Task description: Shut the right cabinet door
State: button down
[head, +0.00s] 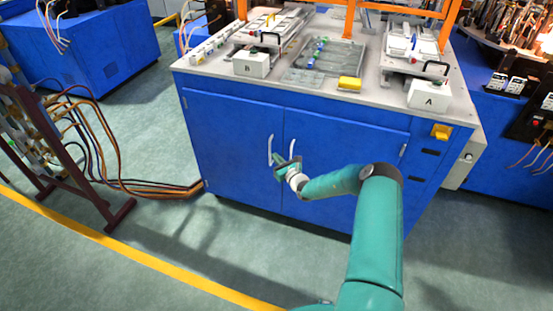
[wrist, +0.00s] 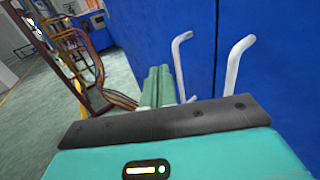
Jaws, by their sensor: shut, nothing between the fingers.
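The right cabinet door (head: 345,165) is a blue panel at the front of the workbench. It looks flush or nearly flush with the left door (head: 225,145); I cannot tell whether a small gap is left. Its white bar handle (head: 294,146) stands near the middle seam and also shows in the wrist view (wrist: 233,68). The left door's handle (head: 270,150) is beside it, also in the wrist view (wrist: 180,65). My gripper (head: 277,163) is shut and empty in front of the doors, close to the handles. In the wrist view its green fingers (wrist: 158,72) are together, left of both handles.
The bench top (head: 305,92) carries fixtures, white boxes marked A (head: 429,95) and B (head: 251,64), and a yellow block (head: 350,83). A dark rack with cables (head: 85,165) stands at the left. The floor in front of the doors is clear.

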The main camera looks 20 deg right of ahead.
jog(key=s+a, duration=0.6)
jog(key=s, duration=0.2)
jog(key=s+a+r+n+g+y, duration=0.2)
jog(key=a+r+n+g+y, duration=0.3)
jog(key=a+r+n+y, duration=0.5)
jog(key=s+a+r+n+g+h, duration=0.2)
jog(key=s+a+r+n+g, duration=0.65)
jog(key=s+r+n, duration=0.45)
jog(key=s+d+r+n+h, duration=0.3)
jog(key=s+r+h, duration=0.1)
jog(key=s, duration=0.4)
jog(key=s+d+r+n+t+h, duration=0.1)
jog(key=s+d+r+n+h, duration=0.1)
jog(key=s+r+n+h, duration=0.2)
jog(key=s+d+r+n+h, duration=0.3)
jog(key=s+r, duration=0.5)
jog(key=s, duration=0.5)
jog(key=shift+d+r+n+h, duration=0.3)
jog(key=shift+r+h, duration=0.1)
jog(key=shift+t, duration=0.25)
